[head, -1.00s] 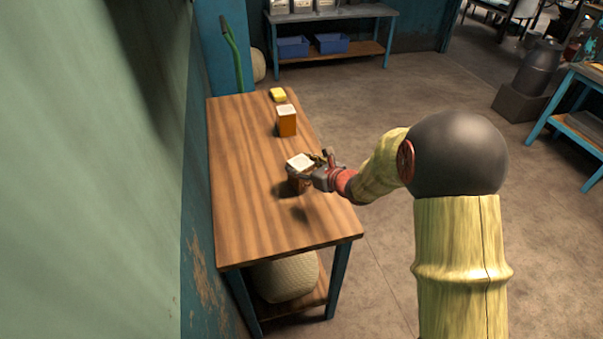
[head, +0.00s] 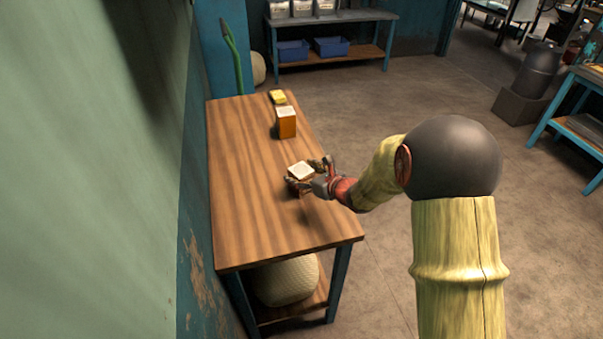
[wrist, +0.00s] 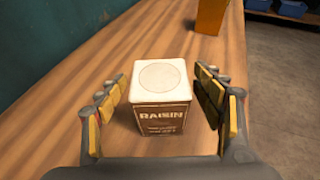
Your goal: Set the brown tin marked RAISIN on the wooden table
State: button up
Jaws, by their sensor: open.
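The brown tin marked RAISIN (wrist: 163,112) stands upright on the wooden table (wrist: 80,85), with its pale square lid up. In the head view the tin (head: 301,171) is near the table's right edge, partly hidden by my gripper (head: 309,176). In the wrist view my gripper (wrist: 163,110) is open, one finger on each side of the tin, with a visible gap on both sides. The wooden table also shows in the head view (head: 245,170).
An orange tin (head: 286,122) and a yellow item (head: 278,97) stand farther back on the table. A green wall (head: 90,170) runs along the left. The table's front left part is clear. A shelf with blue bins (head: 330,46) is at the back.

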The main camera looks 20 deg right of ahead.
jog(key=shift+s+d+r+p, duration=0.15)
jog(key=shift+s+r+p, duration=0.1)
jog(key=shift+r+p, duration=0.05)
jog(key=p+v, duration=0.3)
jog(key=v, duration=0.8)
jog(key=s+a+r+n+g+y, duration=0.3)
jog(key=s+a+r+n+g, duration=0.55)
jog(key=s+a+n, duration=0.75)
jog(key=s+d+r+n+t+h, duration=0.1)
jog(key=s+d+r+n+h, duration=0.2)
jog(key=s+n, duration=0.4)
jog(key=s+d+r+n+h, duration=0.3)
jog(key=s+d+n+h, duration=0.2)
jog(key=d+n, duration=0.3)
jog(key=shift+s+r+n+t, duration=0.3)
jog(key=shift+s+t, duration=0.05)
jog(key=shift+s, duration=0.55)
